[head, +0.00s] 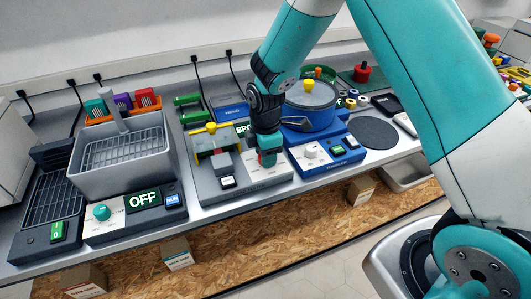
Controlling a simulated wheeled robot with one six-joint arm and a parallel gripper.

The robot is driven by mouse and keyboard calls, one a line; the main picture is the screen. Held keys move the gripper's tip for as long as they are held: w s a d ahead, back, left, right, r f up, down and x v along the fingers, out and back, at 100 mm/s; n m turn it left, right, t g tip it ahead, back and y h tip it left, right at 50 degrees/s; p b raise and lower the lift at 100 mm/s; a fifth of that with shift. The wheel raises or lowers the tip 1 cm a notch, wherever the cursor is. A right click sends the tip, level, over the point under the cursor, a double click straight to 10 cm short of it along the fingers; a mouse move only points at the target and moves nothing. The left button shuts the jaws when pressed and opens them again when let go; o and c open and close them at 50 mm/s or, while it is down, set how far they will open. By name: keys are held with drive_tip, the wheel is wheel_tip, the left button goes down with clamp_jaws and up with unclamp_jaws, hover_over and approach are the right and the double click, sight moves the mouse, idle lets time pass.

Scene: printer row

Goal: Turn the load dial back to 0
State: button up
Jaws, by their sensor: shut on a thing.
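My gripper (267,158) points down over the white panel (262,178) of the middle grey machine. It is shut on a small knob there, which I take to be the load dial. The fingers hide nearly all of the knob, so I cannot read its setting.
The blue machine at right has a white dial (312,151) close to my gripper. A dark round pad (374,132) lies farther right.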

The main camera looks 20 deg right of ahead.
drive_tip(key=n, duration=0.4)
drive_tip(key=shift+w+r+n, duration=0.1)
drive_tip(key=shift+n, duration=0.3)
idle(0.4)
drive_tip(key=o, duration=0.9)
wheel_tip(320, 180, up, 17)
drive_tip(key=shift+r+b, duration=0.2)
drive_tip(key=shift+b, duration=0.5)
